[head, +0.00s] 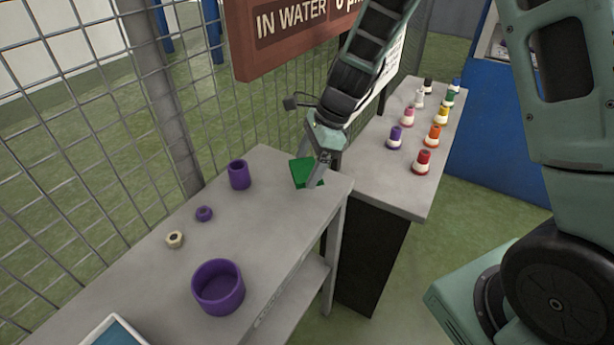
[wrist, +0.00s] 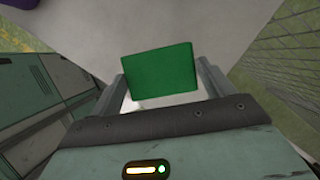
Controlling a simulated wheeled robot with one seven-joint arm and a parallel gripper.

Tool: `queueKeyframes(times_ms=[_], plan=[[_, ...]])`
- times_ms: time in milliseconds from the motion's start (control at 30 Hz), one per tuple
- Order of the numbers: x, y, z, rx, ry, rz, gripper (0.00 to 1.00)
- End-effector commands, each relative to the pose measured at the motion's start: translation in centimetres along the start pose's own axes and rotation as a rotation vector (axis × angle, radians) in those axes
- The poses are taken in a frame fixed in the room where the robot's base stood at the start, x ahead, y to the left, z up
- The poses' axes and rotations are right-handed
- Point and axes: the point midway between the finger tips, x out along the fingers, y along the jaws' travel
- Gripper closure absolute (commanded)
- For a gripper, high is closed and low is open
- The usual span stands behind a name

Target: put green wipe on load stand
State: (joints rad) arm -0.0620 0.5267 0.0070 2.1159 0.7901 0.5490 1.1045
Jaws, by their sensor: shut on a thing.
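The green wipe (head: 304,172) is a flat green piece at the far right end of the grey table, in the head view. My gripper (head: 318,174) is shut on it. In the wrist view the wipe (wrist: 162,70) shows as a green rectangle between the two fingers of my gripper (wrist: 163,90). I cannot tell whether the wipe touches the table top or is just above it. I cannot tell which thing is the load stand.
Several coloured bottles stand on a second table (head: 376,182). A wire fence (head: 95,130) runs behind.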

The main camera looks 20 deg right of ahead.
Motion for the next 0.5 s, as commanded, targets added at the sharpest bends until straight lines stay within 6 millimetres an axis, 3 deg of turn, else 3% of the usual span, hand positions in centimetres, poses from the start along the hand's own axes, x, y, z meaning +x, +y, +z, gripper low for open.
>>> queueKeyframes(times_ms=[500], plan=[[4.7,-0.2,-1.6,-0.002,-0.001,0.0,0.37]])
